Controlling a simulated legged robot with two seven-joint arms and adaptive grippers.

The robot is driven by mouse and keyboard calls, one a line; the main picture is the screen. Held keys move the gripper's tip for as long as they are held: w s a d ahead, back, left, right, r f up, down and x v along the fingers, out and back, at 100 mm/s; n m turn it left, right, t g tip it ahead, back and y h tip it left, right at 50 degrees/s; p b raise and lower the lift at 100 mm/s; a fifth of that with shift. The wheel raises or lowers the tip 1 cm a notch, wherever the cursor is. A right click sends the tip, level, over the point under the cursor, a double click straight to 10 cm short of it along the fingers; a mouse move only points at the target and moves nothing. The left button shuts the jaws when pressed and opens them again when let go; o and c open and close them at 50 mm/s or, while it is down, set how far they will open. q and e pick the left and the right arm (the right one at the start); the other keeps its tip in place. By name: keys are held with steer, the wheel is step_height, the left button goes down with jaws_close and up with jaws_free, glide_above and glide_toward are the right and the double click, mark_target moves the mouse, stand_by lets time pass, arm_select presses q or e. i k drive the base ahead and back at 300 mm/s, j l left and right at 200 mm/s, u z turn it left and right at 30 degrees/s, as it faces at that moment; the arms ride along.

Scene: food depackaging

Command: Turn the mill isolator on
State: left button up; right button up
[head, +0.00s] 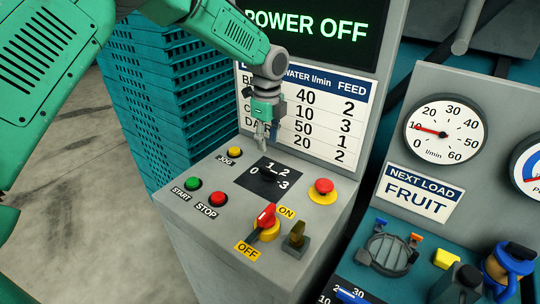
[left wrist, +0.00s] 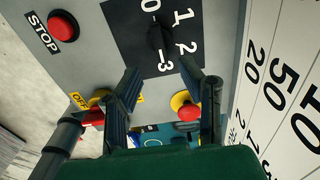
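The mill isolator (head: 267,217) is a red handle on a yellow round base at the front of the grey control panel, between the yellow ON label (head: 286,212) and OFF label (head: 247,250). Its exact setting is hard to tell; the screen (head: 305,24) reads POWER OFF. My left gripper (head: 263,147) hangs above the back of the panel near the black selector knob (head: 270,174), apart from the isolator. In the left wrist view its fingers (left wrist: 165,85) are spread with nothing between them. The isolator (left wrist: 92,118) there is partly hidden behind a finger. My right gripper does not show.
The panel also carries a yellow jog button (head: 234,152), green start button (head: 193,183), red stop button (head: 218,198), red mushroom button (head: 323,187) and an amber-topped part (head: 296,236). A data board (head: 310,110) rises behind. Stacked teal crates (head: 170,110) stand left.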

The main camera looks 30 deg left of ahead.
mark_target(268, 218)
steer(key=k, duration=1)
